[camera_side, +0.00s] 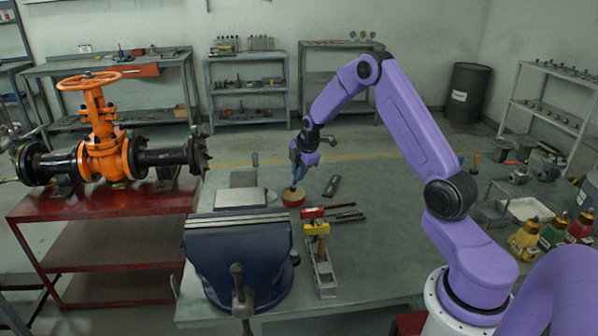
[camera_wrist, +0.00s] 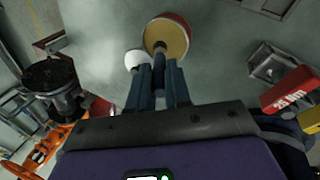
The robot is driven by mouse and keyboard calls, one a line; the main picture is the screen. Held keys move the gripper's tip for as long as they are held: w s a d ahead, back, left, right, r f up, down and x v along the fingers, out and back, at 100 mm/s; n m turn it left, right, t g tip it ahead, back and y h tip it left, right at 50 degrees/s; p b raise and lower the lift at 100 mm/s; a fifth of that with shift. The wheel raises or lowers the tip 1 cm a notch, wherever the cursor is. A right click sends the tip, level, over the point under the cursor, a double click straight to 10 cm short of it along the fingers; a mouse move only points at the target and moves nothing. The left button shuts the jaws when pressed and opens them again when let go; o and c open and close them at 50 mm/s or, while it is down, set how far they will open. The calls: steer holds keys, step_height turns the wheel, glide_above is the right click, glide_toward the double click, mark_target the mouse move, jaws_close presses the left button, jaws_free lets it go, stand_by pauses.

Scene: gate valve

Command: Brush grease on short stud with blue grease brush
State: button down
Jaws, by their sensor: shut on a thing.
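My gripper (camera_side: 298,172) points down over the workbench and is shut on the blue grease brush (camera_wrist: 159,66), which shows between the fingers in the wrist view. The brush end is at the round red-rimmed grease tin (camera_side: 293,198), whose tan top also shows in the wrist view (camera_wrist: 170,36). Whether the bristles touch the grease is too small to tell. The orange gate valve (camera_side: 104,140) stands on the red table at left, with a dark flange (camera_side: 198,151) at its right end. I cannot pick out the short stud.
A blue vise (camera_side: 238,250) stands at the bench's front left. A red-and-yellow-topped holder (camera_side: 320,250) is beside it, and dark bars (camera_side: 340,214) lie near the tin. Yellow, green and red bottles (camera_side: 552,233) stand at right. The bench middle is mostly clear.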

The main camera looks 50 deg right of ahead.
steer(key=shift+f, duration=0.6)
stand_by(1.1)
steer(key=shift+r, duration=3.55)
